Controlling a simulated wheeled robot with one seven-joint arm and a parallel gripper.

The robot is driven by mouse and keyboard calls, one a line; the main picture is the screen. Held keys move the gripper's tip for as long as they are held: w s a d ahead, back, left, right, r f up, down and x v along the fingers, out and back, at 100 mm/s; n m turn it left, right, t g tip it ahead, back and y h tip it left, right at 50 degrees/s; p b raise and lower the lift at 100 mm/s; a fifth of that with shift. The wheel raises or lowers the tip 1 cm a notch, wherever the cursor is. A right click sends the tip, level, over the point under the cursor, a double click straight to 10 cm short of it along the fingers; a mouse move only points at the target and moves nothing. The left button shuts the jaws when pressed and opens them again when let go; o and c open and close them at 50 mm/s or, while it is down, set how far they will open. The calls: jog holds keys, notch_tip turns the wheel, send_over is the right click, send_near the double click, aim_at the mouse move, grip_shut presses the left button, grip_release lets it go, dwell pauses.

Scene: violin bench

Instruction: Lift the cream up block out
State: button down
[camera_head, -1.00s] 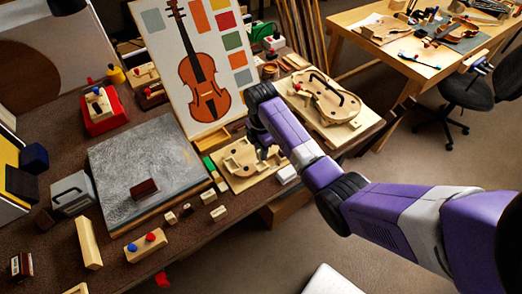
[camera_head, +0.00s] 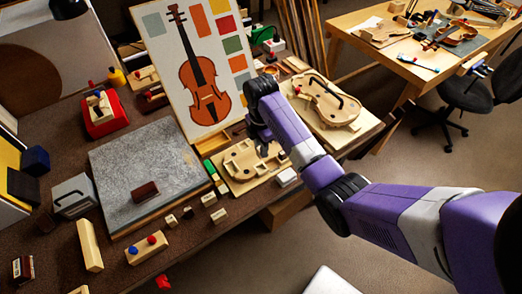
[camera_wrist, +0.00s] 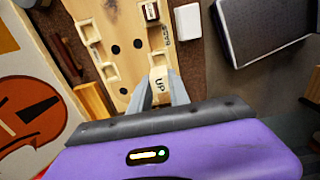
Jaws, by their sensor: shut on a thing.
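The cream block marked UP (camera_wrist: 160,84) is between the fingers of my gripper (camera_wrist: 159,92), which is shut on it, in the wrist view. It overlaps the near end of the pale wooden violin-shaped form (camera_wrist: 126,72), which has several block pockets and dark holes. I cannot tell whether the block is clear of its pocket. In the head view the form (camera_head: 240,172) lies on its board at the bench's front edge. My gripper (camera_head: 264,148) is over the form's far right part there, and my arm hides the block.
A white block (camera_head: 287,177) lies right of the form. Another wooden violin form with a black handle (camera_head: 318,105) is behind. The violin poster (camera_head: 165,60) stands close to my wrist. A grey slab (camera_head: 125,165) and small blocks are at left.

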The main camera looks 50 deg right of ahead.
jog(key=shift+r, duration=2.1)
